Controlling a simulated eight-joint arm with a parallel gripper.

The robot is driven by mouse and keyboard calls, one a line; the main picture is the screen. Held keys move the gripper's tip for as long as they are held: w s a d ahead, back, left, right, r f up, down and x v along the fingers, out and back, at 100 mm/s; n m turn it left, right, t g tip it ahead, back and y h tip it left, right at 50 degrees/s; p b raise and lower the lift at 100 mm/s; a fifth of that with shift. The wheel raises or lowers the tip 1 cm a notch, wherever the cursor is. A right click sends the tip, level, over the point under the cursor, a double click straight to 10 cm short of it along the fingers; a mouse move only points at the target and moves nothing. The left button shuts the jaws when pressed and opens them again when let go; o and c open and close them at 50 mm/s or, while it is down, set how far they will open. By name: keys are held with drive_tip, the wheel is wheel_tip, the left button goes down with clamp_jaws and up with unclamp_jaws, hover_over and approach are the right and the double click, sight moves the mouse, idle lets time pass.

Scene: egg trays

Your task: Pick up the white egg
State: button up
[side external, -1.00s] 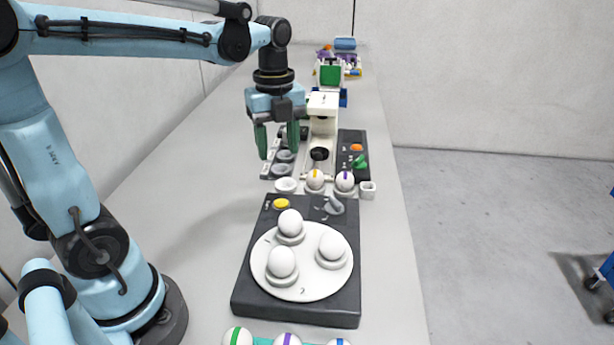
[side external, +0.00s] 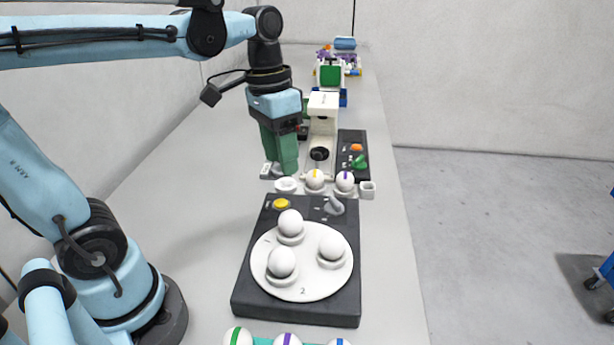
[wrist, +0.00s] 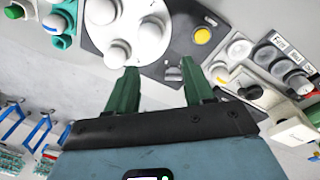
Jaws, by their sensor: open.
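Three plain white eggs sit upright on small round holders on the white turntable (side external: 313,290): a back egg (side external: 291,222), a right egg (side external: 331,245) and a front egg (side external: 281,262). The frames do not tell which one is meant. In the wrist view, white eggs show at the top, with one egg (wrist: 117,54) just above and left of the fingers. My gripper (side external: 283,168) hangs fingers down behind the turntable base, beside the microscope-like device. Its green fingers (wrist: 160,80) are apart and empty in the wrist view.
The dark base (side external: 250,295) carries a yellow button (side external: 281,204) and a grey lever (side external: 334,206). Behind it stand a yellow-striped egg (side external: 315,179), a purple-striped egg (side external: 345,181) and a white device (side external: 322,115). Striped eggs line the front edge.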

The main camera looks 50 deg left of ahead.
sight(288, 212)
drive_tip(key=shift+s+d+f+n, duration=0.15)
drive_tip(key=shift+d+f+n, duration=0.5)
drive_tip(key=shift+f, duration=1.3)
drive_tip(key=shift+s+d+f+n, duration=0.1)
drive_tip(key=shift+d+f+n, duration=0.2)
drive_tip(key=shift+f+n, duration=1.15)
drive_tip(key=shift+s+d+f+n, duration=0.15)
drive_tip(key=shift+d+f+n, duration=0.25)
drive_tip(key=shift+f, duration=2)
drive_tip(key=shift+d, duration=0.1)
drive_tip(key=c, duration=0.3)
